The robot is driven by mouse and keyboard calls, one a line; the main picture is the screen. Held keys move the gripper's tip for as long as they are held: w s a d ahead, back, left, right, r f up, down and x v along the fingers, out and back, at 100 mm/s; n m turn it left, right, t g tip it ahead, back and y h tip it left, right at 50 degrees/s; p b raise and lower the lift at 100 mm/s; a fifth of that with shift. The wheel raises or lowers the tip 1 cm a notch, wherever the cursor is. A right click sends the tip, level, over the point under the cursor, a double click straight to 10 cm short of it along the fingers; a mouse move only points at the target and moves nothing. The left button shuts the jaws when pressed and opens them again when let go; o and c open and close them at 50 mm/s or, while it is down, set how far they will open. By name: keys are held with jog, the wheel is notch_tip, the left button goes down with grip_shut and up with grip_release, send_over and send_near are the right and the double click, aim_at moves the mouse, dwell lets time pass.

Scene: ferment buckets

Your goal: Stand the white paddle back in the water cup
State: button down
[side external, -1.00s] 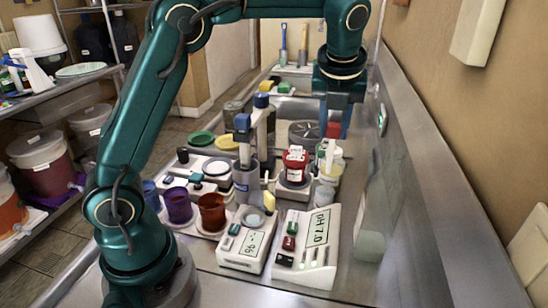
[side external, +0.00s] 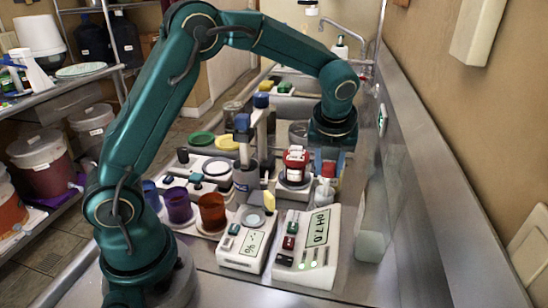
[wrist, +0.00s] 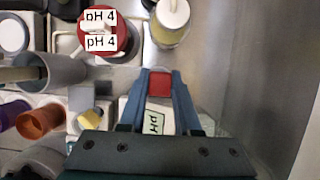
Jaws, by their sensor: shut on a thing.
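My gripper (side external: 328,165) points down at the right of the work area, its blue fingers shut on the red grip of the white paddle (side external: 327,170). In the wrist view, the square red grip of the paddle (wrist: 160,84) sits between the fingers of my gripper (wrist: 161,80). Below the fingers in the side view is the small pale water cup (side external: 325,192), just behind the pH meter. The paddle's white lower part is mostly hidden. I cannot tell whether it is inside the cup or just above it.
A red-labelled pH 4 jar (side external: 295,163) stands close left of my gripper. The pH 7.0 meter (side external: 306,245) and a scale (side external: 246,240) are in front. A yellowish jar (wrist: 172,25) stands beyond the fingers. A steel wall runs along the right.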

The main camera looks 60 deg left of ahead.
jog(key=shift+f, duration=0.4)
jog(key=c, duration=0.5)
grip_release()
jog(key=shift+c, duration=0.2)
jog(key=shift+o, duration=0.3)
jog(key=o, duration=0.4)
jog(key=shift+r, duration=0.1)
jog(key=shift+r, duration=2.95)
